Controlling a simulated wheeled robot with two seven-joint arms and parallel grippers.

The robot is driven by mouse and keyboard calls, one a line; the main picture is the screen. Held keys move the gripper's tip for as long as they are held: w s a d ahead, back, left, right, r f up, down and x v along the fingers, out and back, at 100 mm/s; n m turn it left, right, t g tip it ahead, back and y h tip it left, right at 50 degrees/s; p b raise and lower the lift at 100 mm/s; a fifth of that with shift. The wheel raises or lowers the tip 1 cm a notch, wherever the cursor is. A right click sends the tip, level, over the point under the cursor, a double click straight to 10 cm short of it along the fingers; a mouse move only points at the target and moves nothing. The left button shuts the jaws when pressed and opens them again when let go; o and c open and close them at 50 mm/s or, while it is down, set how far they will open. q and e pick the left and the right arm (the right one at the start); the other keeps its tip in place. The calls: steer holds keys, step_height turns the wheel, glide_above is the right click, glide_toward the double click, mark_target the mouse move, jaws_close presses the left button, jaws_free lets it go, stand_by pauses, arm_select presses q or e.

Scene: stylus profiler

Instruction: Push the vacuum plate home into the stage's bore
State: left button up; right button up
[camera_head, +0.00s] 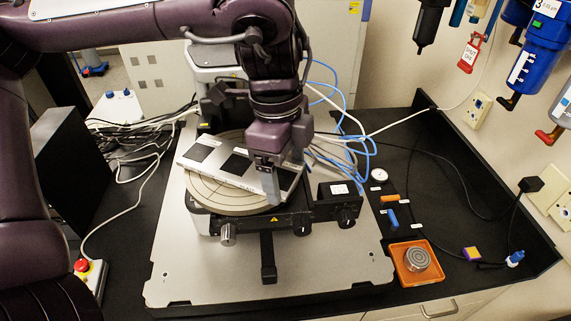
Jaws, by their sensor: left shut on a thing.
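A flat silver rectangular plate (205,164) with dark squares on top, which looks like the vacuum plate, lies across the round ringed stage (221,200). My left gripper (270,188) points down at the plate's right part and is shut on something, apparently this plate. The gripper hides that part of the plate and the exact grip. The bore is hidden under the plate, so I cannot tell how far the plate sits in it. My right gripper is not in view.
An orange tray (400,277) with a round ringed metal piece (419,259) stands at the lower right. Blue tubes (362,150) and cables run behind the stage. A black box (338,194) with knobs is close to its right. A red stop button (82,266) is at the lower left.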

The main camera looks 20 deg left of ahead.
arm_select(q)
steer(key=shift+s+f, duration=0.1)
steer(key=o, duration=1.5)
steer(key=shift+c, duration=0.2)
steer(key=shift+o, duration=0.8)
steer(key=shift+s, duration=0.2)
steer(key=shift+f, duration=0.1)
steer(key=r+p, duration=0.3)
steer(key=shift+w, duration=0.35)
steer(key=shift+w+r+b, duration=0.1)
steer(key=shift+r+b, duration=0.05)
steer(key=shift+b, duration=0.15)
steer(key=r, duration=0.3)
steer(key=shift+s+r, duration=0.15)
steer(key=shift+s, duration=0.05)
steer(key=shift+r, duration=0.3)
